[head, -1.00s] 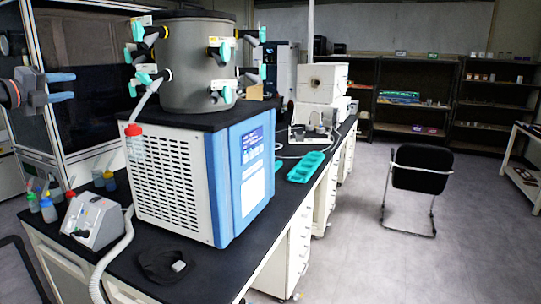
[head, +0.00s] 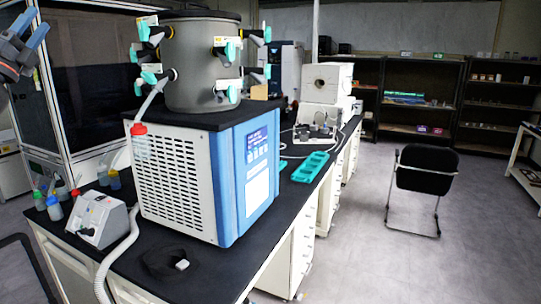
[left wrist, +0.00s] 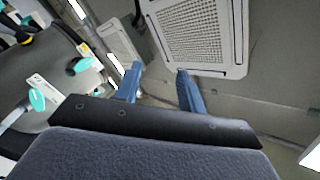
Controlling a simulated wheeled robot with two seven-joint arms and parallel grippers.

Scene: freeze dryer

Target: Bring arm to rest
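My left gripper (head: 32,35) is at the upper left edge of the head view, raised and left of the freeze dryer, apart from it. Its two blue fingers point up and stand apart with nothing between them. In the left wrist view the gripper (left wrist: 158,84) also shows open and empty, facing the ceiling. My right gripper is not in view. The freeze dryer (head: 180,185) stands on the black bench, with a grey drum (head: 190,65) and teal valves on top. A red-capped flask (head: 140,143) hangs at its left side.
The black bench top (head: 215,272) holds a small grey device (head: 100,218), several bottles (head: 54,208), a teal rack (head: 310,167) and a dark coiled item (head: 165,262). A glass-fronted cabinet (head: 90,80) stands behind. A black chair (head: 425,170) stands on the open floor at right.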

